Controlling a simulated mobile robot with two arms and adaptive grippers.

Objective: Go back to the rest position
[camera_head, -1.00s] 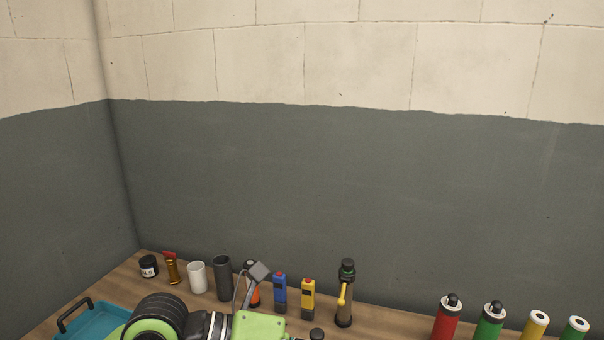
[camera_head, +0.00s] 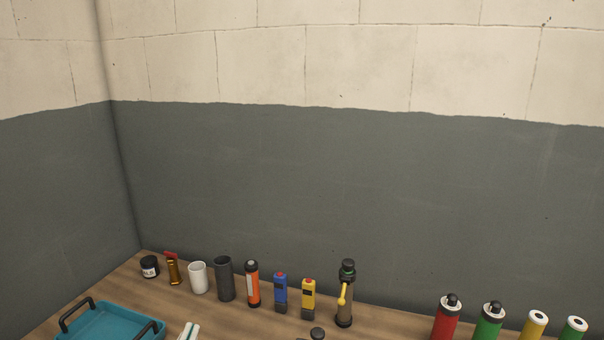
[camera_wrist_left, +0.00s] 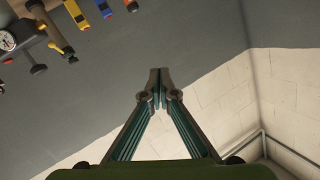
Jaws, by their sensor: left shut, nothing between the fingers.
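My left gripper (camera_wrist_left: 158,84) shows in the left wrist view, its teal-sided fingers meeting at the tips. It is shut with nothing between the fingers. It is clear of the objects around it, with the grey and cream wall behind. In the head view I cannot make out the left gripper or its arm. My right gripper is in neither view.
The wooden worktop (camera_head: 385,322) runs along the wall. It bears a teal tray (camera_head: 108,325), a white cup (camera_head: 198,278), a dark cylinder (camera_head: 224,279), an orange tube (camera_head: 252,283), blue and yellow meters, and coloured canisters. A white-and-green item (camera_head: 188,332) is cut off below.

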